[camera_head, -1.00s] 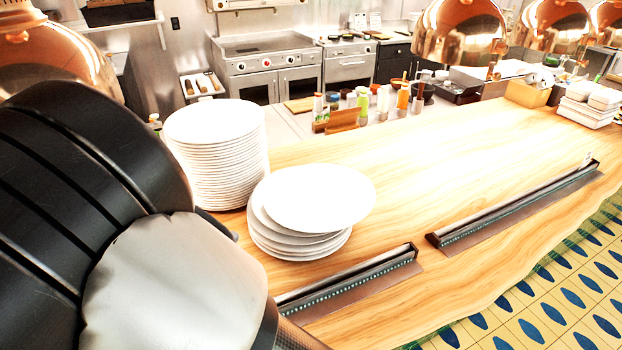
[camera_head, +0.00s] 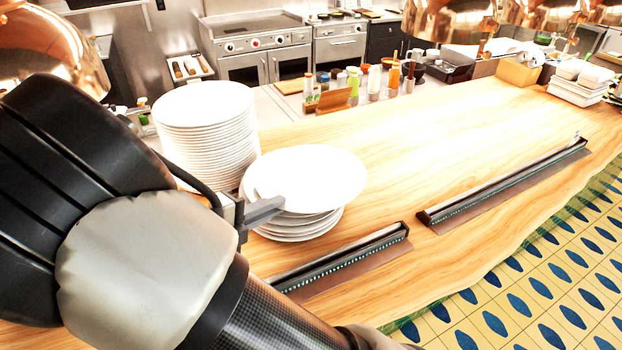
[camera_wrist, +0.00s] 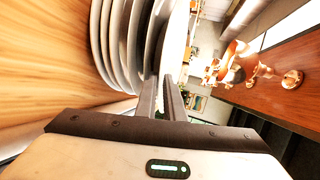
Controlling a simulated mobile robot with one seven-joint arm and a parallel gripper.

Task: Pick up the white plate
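The white plate (camera_head: 318,173) lies on top of a short stack of white plates (camera_head: 300,229), shifted to the right over it. My gripper (camera_head: 264,208) is at the near left rim of this plate, its fingers pointing at the stack. In the wrist view the plates (camera_wrist: 109,45) show edge-on, and my two fingers (camera_wrist: 160,84) are close together at the rim of the outermost plate (camera_wrist: 176,48), with a narrow gap between them. Whether they press on the rim is not clear.
A tall stack of white plates (camera_head: 205,125) stands just behind and left of my gripper. A dark metal rail (camera_head: 345,255) lies in front of the short stack, another rail (camera_head: 505,185) to the right. The wooden counter (camera_head: 400,150) is clear between rails and bottles.

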